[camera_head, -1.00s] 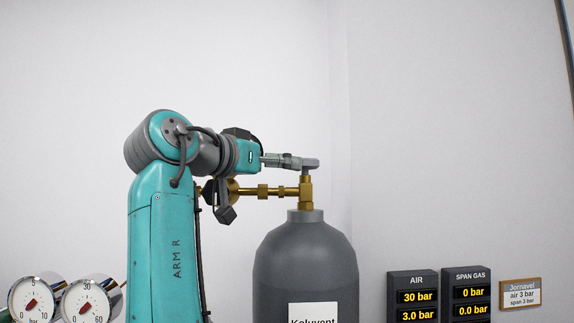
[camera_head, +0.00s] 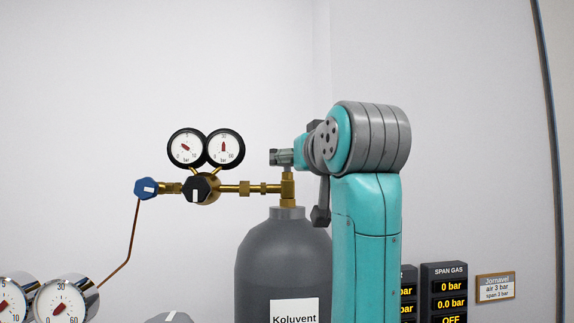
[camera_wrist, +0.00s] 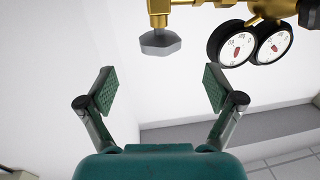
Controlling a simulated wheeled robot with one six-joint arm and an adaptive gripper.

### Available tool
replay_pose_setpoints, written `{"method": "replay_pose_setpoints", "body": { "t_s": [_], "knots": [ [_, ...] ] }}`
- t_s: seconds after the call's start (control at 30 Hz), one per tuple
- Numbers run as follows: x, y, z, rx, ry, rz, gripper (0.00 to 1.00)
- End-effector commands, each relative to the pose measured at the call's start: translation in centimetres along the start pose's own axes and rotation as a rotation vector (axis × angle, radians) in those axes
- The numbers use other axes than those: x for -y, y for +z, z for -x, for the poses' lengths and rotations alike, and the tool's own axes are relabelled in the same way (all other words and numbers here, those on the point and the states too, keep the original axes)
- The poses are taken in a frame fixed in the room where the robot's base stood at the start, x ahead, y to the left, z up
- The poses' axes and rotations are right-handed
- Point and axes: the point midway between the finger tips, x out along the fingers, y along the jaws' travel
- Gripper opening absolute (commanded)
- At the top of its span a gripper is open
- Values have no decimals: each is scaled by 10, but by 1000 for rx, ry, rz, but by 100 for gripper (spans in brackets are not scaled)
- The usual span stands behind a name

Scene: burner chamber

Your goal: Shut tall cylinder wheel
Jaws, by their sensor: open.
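The tall grey cylinder (camera_head: 262,245) with the Koluvent label stands at the centre of the head view. A brass valve (camera_head: 288,185) sits on its top. In the wrist view the valve's grey wheel (camera_wrist: 160,42) hangs below the brass stem (camera_wrist: 158,12), so that picture looks upside down. My gripper (camera_wrist: 160,88) is open, and nothing is between its fingers. The wheel lies beyond the fingertips, roughly in line with the gap.
A regulator with two round gauges (camera_head: 206,148), a black knob (camera_head: 200,188) and a blue knob (camera_head: 146,188) extends left of the valve. A thin copper pipe (camera_head: 133,235) runs down. More gauges (camera_head: 60,303) are at lower left. Display panels (camera_head: 450,288) stand at right.

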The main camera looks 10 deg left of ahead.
Motion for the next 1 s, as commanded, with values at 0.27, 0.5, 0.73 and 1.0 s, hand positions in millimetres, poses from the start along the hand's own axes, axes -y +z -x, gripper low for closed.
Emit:
{"method": "replay_pose_setpoints", "body": {
  "t_s": [0.27,0.5,0.73,1.0],
  "knots": [
    [0,1,-36,3,-1,0,91],
    [0,0,-78,3,0,0,91],
    [0,0,-101,1,1,-1,91],
    [0,0,-106,-1,1,-1,91]
  ]
}}
